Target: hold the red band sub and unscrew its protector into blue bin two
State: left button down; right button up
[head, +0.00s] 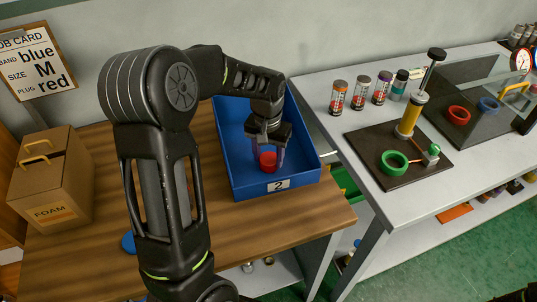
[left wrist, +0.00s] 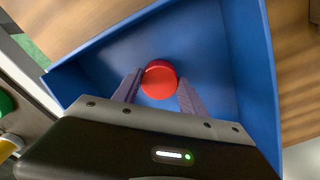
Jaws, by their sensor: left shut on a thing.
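Blue bin two (head: 231,172), with a "2" label on its front, stands on the wooden table. My left gripper (head: 268,160) points down inside the bin and is shut on a red round protector (head: 268,163). In the left wrist view the red protector (left wrist: 159,80) sits between the two purple-grey fingers, over the blue floor of the bin (left wrist: 205,45). I cannot tell whether the protector touches the bin floor. I cannot make out the red band sub, and my right gripper is not in view.
A cardboard foam box (head: 52,180) stands at the left of the wooden table (head: 110,265). The grey bench (head: 350,165) at the right holds several small vials, a dark board (head: 400,165) with a green ring, and a glass-sided case. A job card hangs at upper left.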

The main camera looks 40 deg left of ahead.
aim_at(268, 161)
pick_arm(q)
jog(key=shift+f, duration=0.2)
jog(key=c, duration=0.6)
grip_release()
jog(key=shift+c, duration=0.2)
jog(key=shift+r, duration=0.2)
notch_tip(268, 161, up, 12)
jog(key=shift+s+b, duration=0.25)
jog(key=shift+b, duration=0.2)
jog(key=shift+d, duration=0.15)
